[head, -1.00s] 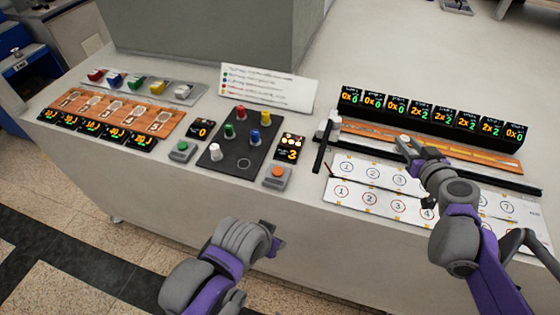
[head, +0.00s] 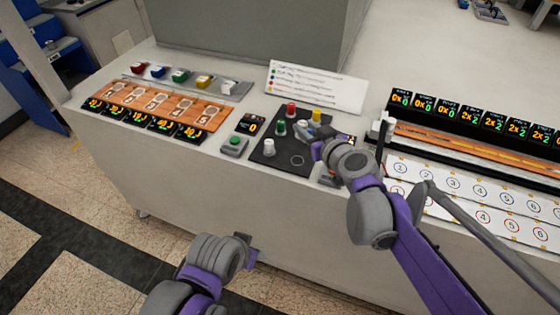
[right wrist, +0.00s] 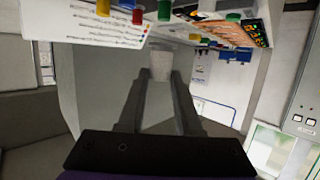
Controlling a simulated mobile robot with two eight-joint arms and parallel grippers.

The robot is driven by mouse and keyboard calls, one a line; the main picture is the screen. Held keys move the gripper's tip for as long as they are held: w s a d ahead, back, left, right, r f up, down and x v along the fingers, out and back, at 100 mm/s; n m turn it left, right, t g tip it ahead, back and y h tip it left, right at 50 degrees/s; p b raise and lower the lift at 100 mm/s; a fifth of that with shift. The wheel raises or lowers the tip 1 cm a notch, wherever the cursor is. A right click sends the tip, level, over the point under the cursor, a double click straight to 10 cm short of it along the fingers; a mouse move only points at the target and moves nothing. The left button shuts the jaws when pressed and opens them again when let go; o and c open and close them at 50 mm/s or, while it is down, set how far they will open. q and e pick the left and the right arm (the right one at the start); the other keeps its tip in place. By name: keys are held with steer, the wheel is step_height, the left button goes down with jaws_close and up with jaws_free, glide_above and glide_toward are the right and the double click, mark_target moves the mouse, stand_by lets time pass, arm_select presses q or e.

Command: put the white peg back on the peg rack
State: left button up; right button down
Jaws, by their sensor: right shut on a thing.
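My right gripper (head: 304,130) is over the dark peg board, with its fingers pointing back left. In the right wrist view its two fingers (right wrist: 160,78) are shut on a white peg (right wrist: 160,62). The dark peg board (head: 268,162), which looks like the peg rack, carries a red peg (head: 291,110), a yellow peg (head: 317,115), a green peg (head: 281,128) and another white peg (head: 269,148). A ring-marked spot (head: 297,160) at its front right is empty. My arm hides the board's right side. My left gripper (head: 250,252) is low, in front of the counter; its jaws are unclear.
A grey strip (head: 243,91) with several coloured pieces stands at the back left behind a wooden tray (head: 118,97). A green button (head: 235,142) is left of the board. A legend card (head: 316,87) stands behind it. Numbered white sheets (head: 480,190) lie right.

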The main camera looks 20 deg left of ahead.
steer(key=f, duration=0.5)
steer(key=shift+s+a+f+b, duration=0.1)
steer(key=shift+a+b, duration=0.15)
steer(key=shift+b, duration=0.1)
steer(key=shift+f+b, duration=0.3)
steer(key=shift+f, duration=2.1)
steer(key=shift+f, duration=0.1)
steer(key=shift+f, duration=0.15)
steer(key=c, duration=0.6)
jaws_free()
